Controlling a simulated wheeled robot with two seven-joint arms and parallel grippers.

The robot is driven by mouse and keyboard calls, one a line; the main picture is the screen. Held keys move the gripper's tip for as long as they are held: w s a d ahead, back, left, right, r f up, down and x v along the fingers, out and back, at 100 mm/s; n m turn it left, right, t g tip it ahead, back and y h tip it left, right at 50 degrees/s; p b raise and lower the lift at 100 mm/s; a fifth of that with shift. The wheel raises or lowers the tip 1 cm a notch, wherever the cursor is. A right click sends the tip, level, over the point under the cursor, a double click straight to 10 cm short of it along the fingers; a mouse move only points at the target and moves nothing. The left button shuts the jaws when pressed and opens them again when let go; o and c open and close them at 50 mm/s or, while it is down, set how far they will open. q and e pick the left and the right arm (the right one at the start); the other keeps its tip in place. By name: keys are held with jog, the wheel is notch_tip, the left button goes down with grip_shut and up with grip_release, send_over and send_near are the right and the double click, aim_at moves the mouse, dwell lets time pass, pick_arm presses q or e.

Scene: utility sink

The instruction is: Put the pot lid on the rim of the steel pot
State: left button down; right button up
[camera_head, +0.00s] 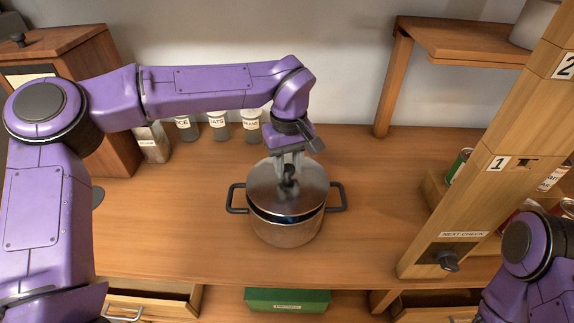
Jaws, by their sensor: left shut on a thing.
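The steel pot (284,233) stands upright on the wooden counter, with a black handle on its left and right sides. The pot lid (264,190) is a shiny round disc over the pot's mouth. A dark gap shows between the lid's front edge and the pot's rim, so the lid looks slightly raised or tilted there. My left gripper (289,182) comes down from above and is shut on the lid's knob, which the fingers partly hide. My right arm shows at the lower right, but its gripper is out of view.
Several labelled jars (218,124) stand along the back wall. A numbered wooden post (490,165) and a shelf with cans rise at the right. A green box (287,300) lies below the counter's front edge. The counter (170,220) is clear beside the pot.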

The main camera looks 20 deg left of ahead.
pick_arm(q)
jog(key=shift+f, duration=0.5)
jog(key=shift+s+a+r, duration=0.1)
jog(key=shift+s+r, duration=0.35)
jog(key=shift+s, duration=0.3)
jog(key=shift+w+f, duration=0.3)
jog(key=shift+w, duration=0.1)
jog(key=shift+s+f, duration=0.1)
jog(key=shift+s, duration=0.05)
jog(key=shift+s, duration=0.1)
jog(key=shift+f, duration=0.1)
jog(key=shift+f, duration=0.15)
jog(key=c, duration=0.7)
grip_release()
